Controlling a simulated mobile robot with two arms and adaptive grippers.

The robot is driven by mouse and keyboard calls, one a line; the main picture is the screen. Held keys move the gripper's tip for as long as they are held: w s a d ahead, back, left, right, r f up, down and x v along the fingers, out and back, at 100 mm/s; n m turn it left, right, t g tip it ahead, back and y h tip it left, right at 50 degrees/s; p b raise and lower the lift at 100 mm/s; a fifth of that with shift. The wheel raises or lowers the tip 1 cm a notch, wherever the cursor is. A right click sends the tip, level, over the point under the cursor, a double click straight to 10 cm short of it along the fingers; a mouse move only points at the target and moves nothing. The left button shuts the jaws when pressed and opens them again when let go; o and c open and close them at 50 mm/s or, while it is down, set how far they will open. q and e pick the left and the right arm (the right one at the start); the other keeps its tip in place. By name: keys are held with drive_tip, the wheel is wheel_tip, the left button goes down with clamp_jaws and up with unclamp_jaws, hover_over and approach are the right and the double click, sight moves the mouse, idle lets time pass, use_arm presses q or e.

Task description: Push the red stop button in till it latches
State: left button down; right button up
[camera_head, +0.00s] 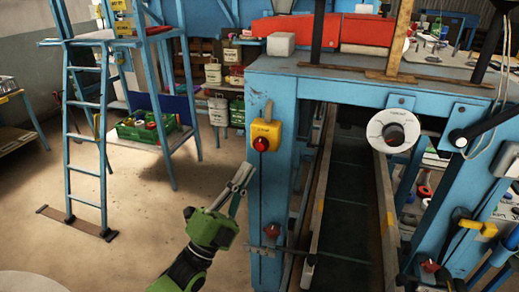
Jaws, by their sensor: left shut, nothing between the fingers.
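The red stop button (261,144) sits on the lower part of a yellow box (265,130) fixed to the front post of a blue machine frame. My left gripper (243,172), on a green wrist, comes up from the bottom. Its fingers are shut and empty, pointing up and right. In the picture the fingertips lie just below and left of the button, and a gap shows between them. Whether the button is pushed in is too small to tell. My right gripper does not show.
The blue machine frame (330,80) fills the right, with a dark conveyor (345,190) inside it. A second red knob (271,231) sits lower on the post, near a thin horizontal rod. A blue ladder (88,140) and a green crate (147,127) stand left. Open floor lies between.

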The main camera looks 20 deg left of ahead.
sight(263, 141)
use_arm(q)
drive_tip(key=w+b, duration=0.2)
drive_tip(key=w, duration=0.4)
drive_tip(key=shift+w+d+b, duration=0.15)
drive_tip(key=shift+w+b, duration=0.25)
idle(0.8)
drive_tip(key=shift+w, duration=0.45)
drive_tip(key=shift+w+b, duration=0.5)
drive_tip(key=shift+b, duration=0.15)
idle(0.8)
drive_tip(key=shift+s, duration=0.15)
drive_tip(key=shift+s+p, duration=0.5)
drive_tip(key=shift+s, duration=0.3)
